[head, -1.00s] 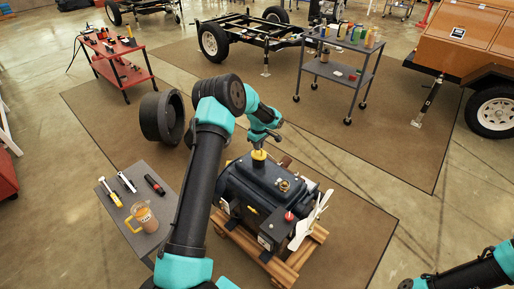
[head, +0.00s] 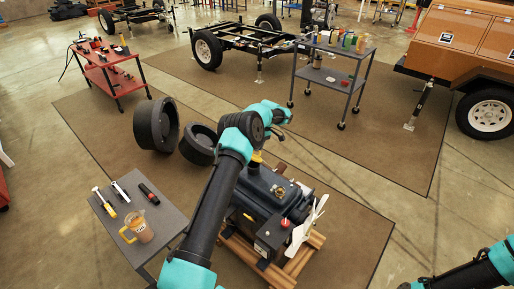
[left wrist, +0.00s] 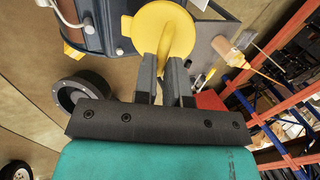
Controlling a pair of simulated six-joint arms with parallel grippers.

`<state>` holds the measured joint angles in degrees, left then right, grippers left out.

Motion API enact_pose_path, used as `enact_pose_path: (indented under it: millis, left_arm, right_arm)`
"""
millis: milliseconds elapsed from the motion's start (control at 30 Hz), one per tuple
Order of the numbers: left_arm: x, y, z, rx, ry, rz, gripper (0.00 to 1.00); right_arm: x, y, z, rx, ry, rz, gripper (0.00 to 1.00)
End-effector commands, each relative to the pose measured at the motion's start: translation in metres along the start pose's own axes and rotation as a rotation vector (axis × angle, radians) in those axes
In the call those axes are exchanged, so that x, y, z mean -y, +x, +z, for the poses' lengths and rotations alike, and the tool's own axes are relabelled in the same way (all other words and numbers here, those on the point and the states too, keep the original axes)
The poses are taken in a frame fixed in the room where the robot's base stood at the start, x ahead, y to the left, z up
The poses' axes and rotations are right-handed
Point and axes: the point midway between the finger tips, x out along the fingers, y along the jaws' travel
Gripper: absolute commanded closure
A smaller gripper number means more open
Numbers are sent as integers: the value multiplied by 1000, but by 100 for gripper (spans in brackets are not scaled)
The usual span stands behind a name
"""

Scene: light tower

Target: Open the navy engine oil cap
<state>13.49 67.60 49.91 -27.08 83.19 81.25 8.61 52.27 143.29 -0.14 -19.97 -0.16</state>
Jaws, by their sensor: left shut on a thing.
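The navy engine (head: 262,200) stands on a wooden pallet (head: 316,240). A yellow oil cap (head: 256,157) shows at its back left, partly covered by my left arm. In the left wrist view the cap is a round yellow disc with an upright grip tab (left wrist: 165,25). My left gripper (left wrist: 166,65) is shut on that tab. The fingers are hidden behind my own arm in the head view. I cannot tell whether the cap still touches the engine's neck. My right arm shows at the lower right, with its gripper out of the picture.
A grey side table (head: 172,222) holds an amber jug (head: 138,228) and several tools. A white fan (head: 306,222) and a red cap (head: 285,223) are at the engine's front right. Black rings (head: 156,125) stand behind left.

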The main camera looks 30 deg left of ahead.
Motion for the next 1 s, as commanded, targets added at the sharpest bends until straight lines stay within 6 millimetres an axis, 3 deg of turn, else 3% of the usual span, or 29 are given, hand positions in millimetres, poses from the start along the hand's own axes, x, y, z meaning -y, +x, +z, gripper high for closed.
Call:
enact_pose_path:
  millis: [433, 467, 700, 1000]
  left_arm:
    - [-1, 0, 0, -1, 0, -7, 100]
    - [-1, 0, 0, -1, 0, -7, 87]
    - [-1, 0, 0, 0, 0, -7, 64]
    - [0, -1, -1, 0, -1, -6, 63]
  right_arm:
    - [0, 0, 0, 0, 0, 0, 57]
    - [0, 0, 0, 0, 0, 0, 57]
    - [0, 0, 0, 0, 0, 0, 57]
    - [0, 0, 0, 0, 0, 0, 57]
